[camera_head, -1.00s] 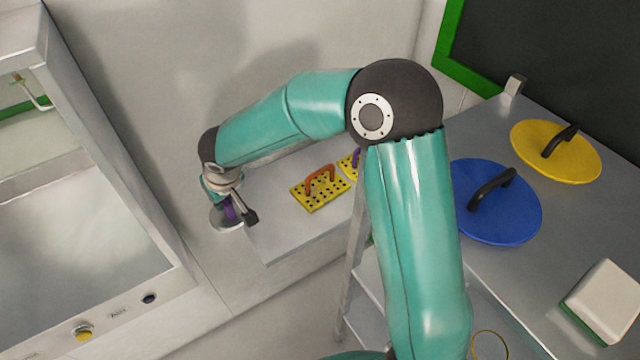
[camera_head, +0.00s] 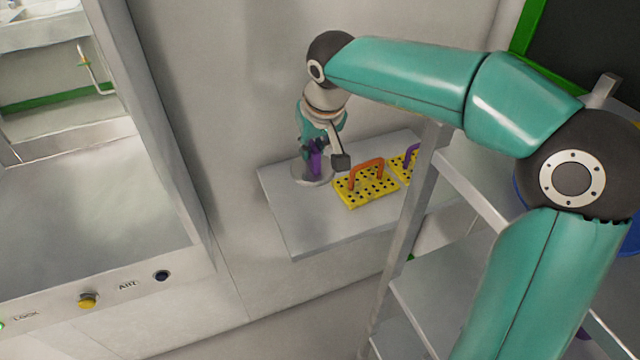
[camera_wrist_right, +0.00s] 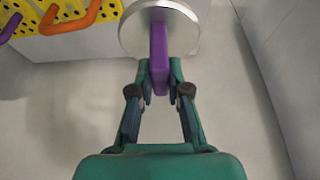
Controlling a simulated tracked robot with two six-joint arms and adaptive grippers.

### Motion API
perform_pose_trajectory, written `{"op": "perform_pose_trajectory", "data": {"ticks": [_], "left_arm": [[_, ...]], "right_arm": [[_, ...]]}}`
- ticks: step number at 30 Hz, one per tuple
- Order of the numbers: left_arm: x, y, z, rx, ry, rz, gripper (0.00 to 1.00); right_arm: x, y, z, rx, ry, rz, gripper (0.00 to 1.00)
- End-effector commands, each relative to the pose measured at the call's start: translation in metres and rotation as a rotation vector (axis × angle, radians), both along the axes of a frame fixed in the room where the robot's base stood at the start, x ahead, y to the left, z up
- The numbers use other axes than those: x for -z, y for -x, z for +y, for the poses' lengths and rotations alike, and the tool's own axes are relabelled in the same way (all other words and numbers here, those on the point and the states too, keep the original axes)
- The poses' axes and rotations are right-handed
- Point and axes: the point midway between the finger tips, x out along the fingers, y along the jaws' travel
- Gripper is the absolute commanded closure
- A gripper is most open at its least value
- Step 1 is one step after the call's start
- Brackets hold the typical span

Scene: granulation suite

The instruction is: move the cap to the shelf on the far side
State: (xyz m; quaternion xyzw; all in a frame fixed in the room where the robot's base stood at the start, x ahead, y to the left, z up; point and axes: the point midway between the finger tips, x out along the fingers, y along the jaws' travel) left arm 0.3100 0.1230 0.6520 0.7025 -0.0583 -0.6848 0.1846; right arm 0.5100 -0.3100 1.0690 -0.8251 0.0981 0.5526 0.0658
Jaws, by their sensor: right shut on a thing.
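The cap is a round grey metal disc (camera_head: 312,179) with an upright purple handle (camera_head: 315,157). My right gripper (camera_head: 314,146) is shut on the purple handle. In the right wrist view the fingers (camera_wrist_right: 159,88) pinch the purple handle (camera_wrist_right: 158,55) from both sides, and the disc (camera_wrist_right: 190,30) lies beyond them. In the head view the cap overlaps the left back part of a grey wall shelf (camera_head: 320,225); I cannot tell whether it touches the surface. My left gripper is not in view.
Yellow perforated plates stand on the shelf close right of the cap: one has an orange handle (camera_head: 366,187), the other a purple handle (camera_head: 411,158). The shelf's front left is bare. A steel-framed opening (camera_head: 85,225) is at left, a metal rack (camera_head: 410,225) at right.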

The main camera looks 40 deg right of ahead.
Motion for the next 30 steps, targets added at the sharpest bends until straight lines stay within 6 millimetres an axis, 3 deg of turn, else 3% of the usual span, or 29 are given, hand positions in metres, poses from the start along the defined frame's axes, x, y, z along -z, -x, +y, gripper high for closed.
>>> {"op": "perform_pose_trajectory", "data": {"ticks": [1, 6, 13, 19, 30], "left_arm": [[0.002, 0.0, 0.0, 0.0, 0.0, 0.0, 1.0], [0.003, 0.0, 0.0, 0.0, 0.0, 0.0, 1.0], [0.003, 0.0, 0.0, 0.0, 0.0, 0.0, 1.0], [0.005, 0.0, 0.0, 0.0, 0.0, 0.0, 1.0], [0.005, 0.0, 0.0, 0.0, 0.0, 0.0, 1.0]], "right_arm": [[0.015, 0.001, -0.001, 0.0, 0.0, 0.004, 1.0], [0.047, 0.001, 0.0, 0.0, 0.0, 0.002, 1.0], [0.063, 0.0, 0.0, 0.001, 0.0, -0.001, 1.0], [0.092, 0.0, 0.0, 0.0, 0.0, 0.002, 1.0], [0.101, -0.001, 0.0, 0.001, -0.001, -0.003, 1.0]]}}
